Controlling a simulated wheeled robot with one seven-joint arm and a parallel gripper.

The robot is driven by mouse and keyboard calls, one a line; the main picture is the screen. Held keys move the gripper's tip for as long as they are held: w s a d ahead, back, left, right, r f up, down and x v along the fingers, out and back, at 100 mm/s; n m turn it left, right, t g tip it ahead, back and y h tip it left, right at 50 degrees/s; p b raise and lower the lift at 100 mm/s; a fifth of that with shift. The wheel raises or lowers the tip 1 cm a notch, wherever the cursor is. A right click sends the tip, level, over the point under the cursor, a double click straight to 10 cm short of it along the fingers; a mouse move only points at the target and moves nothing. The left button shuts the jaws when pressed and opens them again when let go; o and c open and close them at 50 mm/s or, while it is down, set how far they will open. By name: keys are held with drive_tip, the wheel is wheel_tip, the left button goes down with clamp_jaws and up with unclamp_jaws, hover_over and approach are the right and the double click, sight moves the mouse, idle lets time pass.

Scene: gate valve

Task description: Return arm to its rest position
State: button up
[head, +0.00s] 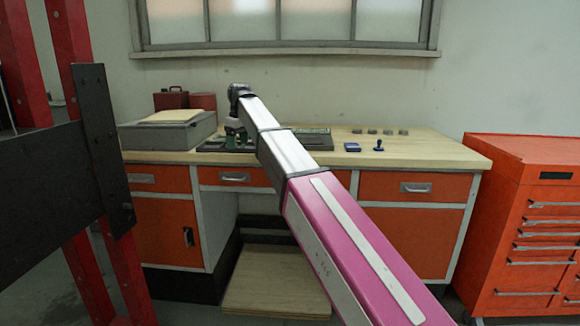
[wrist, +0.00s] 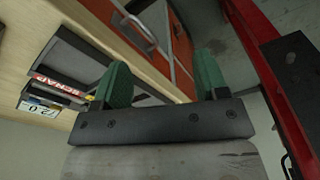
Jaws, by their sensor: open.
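My arm (head: 360,250) reaches out from the lower right of the head view toward the workbench, with its pink and silver links straight out. My gripper (head: 232,138) is at the far end, small and partly hidden, in front of the dark items on the bench top. In the wrist view, my gripper (wrist: 163,65) shows two green fingers spread wide apart. Nothing is between them. Past the fingers are orange drawer fronts (wrist: 180,40) and the bench edge.
A red-framed rack (head: 75,200) stands close on the left. An orange tool cabinet (head: 540,230) stands on the right.

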drive_tip(key=s+d+f+m, duration=0.3)
drive_tip(key=s+d+f, duration=0.1)
drive_tip(key=d+f, duration=0.85)
drive_tip(key=s+d+f+m, duration=0.3)
drive_tip(key=d+f, duration=0.7)
drive_tip(key=f, duration=0.6)
drive_tip(key=s+d+f+m+h, duration=0.1)
drive_tip(key=s+d+f+m, duration=0.5)
drive_tip(key=s+d+f, duration=0.9)
wheel_tip(320, 180, down, 2)
drive_tip(key=shift+s+d, duration=0.35)
drive_tip(key=shift+s, duration=0.9)
